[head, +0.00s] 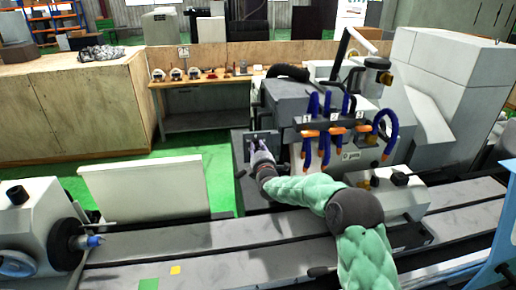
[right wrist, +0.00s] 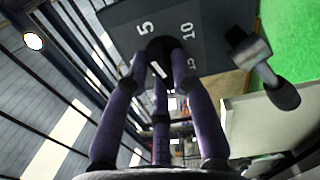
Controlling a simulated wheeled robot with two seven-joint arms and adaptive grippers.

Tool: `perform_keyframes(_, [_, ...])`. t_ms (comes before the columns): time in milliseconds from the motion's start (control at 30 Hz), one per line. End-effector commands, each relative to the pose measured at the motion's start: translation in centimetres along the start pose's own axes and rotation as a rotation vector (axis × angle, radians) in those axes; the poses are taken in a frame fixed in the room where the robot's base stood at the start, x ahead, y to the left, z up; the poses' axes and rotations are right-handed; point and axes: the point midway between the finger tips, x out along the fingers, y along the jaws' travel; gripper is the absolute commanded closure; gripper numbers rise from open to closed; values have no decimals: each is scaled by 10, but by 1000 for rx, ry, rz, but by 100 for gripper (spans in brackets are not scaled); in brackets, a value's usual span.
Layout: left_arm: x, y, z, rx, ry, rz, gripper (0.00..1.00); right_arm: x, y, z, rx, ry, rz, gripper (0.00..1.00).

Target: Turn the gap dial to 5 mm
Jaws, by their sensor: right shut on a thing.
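The gap dial (right wrist: 160,50) is a dark round knob on a dark grey panel (right wrist: 222,25) in the right wrist view. A white mark shows on the knob. White numbers 5, 10 and 15 stand around it; which number the mark points to I cannot tell. My right gripper (right wrist: 157,75) has purple fingers shut on the knob, partly covering it. In the head view my right gripper (head: 259,146) is at the small panel (head: 262,135) on the grinder's front left, and the dial is hidden there. My left gripper is not in view.
A lever with a dark knob (right wrist: 284,95) sticks out beside the dial panel. Blue and orange coolant hoses (head: 325,135) hang to the right of my right gripper. The long grinder bed (head: 200,240) runs below. A workbench (head: 205,122) stands behind.

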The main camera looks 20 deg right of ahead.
Motion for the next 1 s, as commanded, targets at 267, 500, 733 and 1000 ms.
perform_keyframes(267, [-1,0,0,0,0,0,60,0,-2,-2,-21,3,-4,100])
perform_keyframes(500, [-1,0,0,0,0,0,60,0,-3,-2,-20,3,-4,100])
perform_keyframes(733, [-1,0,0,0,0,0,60,0,-2,-1,-19,2,-3,51])
perform_keyframes(1000, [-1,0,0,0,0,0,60,-2,0,0,-19,1,-1,51])
